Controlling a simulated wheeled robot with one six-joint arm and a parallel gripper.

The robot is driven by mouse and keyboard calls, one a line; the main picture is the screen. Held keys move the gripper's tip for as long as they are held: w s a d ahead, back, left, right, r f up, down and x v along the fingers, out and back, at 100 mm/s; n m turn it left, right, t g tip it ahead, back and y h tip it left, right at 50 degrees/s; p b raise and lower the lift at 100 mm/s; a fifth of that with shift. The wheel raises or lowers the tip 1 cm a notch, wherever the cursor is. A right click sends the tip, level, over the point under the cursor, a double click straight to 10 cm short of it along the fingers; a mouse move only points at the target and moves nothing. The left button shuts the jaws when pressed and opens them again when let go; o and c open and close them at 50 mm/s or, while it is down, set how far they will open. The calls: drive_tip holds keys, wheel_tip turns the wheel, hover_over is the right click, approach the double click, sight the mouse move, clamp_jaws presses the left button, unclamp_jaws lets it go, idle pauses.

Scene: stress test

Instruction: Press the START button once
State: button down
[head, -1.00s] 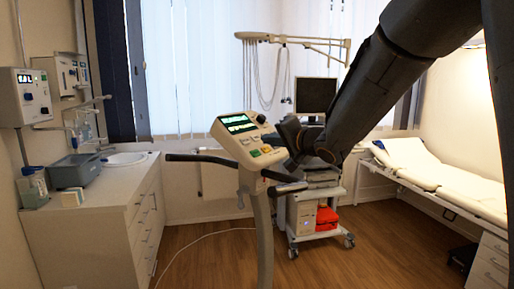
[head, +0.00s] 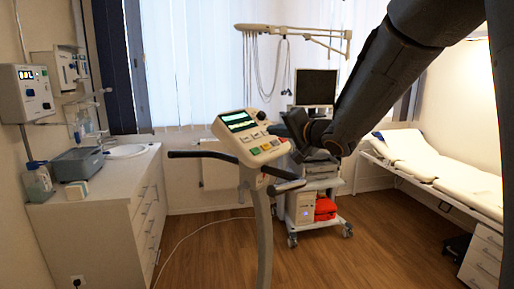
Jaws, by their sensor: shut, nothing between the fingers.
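A light-coloured console (head: 243,145) stands on a post, with a lit green display (head: 238,121) on its tilted face. A row of small coloured buttons (head: 266,147) runs along its lower edge; a green one is among them. Their labels are too small to read, so I cannot tell which is START. My gripper (head: 291,131) is shut and empty, just right of the console's button end. It looks close to the panel, but I cannot tell whether it touches. My dark arm comes in from the upper right.
Dark handlebars (head: 205,155) stick out from the console post on both sides. A wheeled cart (head: 315,205) with a monitor (head: 315,87) stands behind. A sink counter (head: 100,190) is at left, an exam bed (head: 440,175) at right. Wooden floor is open around the post.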

drive_tip(key=r, duration=0.1)
drive_tip(key=s+d+r+p, duration=0.2)
drive_tip(key=r, duration=0.1)
drive_tip(key=shift+d, duration=0.25)
idle(0.6)
